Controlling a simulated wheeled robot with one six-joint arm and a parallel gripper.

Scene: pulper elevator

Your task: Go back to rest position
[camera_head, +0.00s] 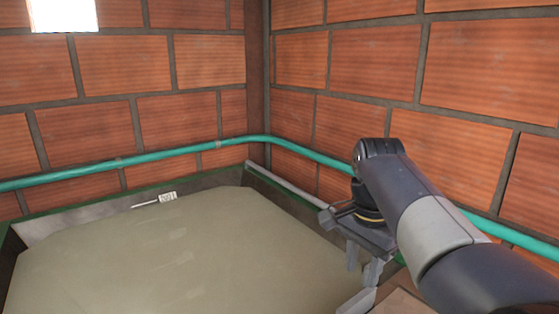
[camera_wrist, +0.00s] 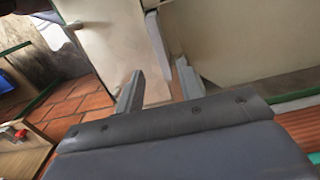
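My gripper (camera_head: 362,268) hangs at the end of my arm at the right in the head view, fingers pointing down, beside the right edge of a tank. In the wrist view my gripper (camera_wrist: 159,82) shows two grey fingers with a clear gap between them and nothing held. A pale upright bar (camera_wrist: 157,45) shows beyond the gap; whether it touches a finger I cannot tell.
The tank (camera_head: 259,176) holds a flat beige mass; a small white marked tag (camera_head: 167,197) sits at its back edge. Brick walls (camera_head: 380,65) with a teal pipe (camera_head: 188,149) close in behind and right. The wrist view shows tiled floor (camera_wrist: 84,100) and pale panels (camera_wrist: 240,40).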

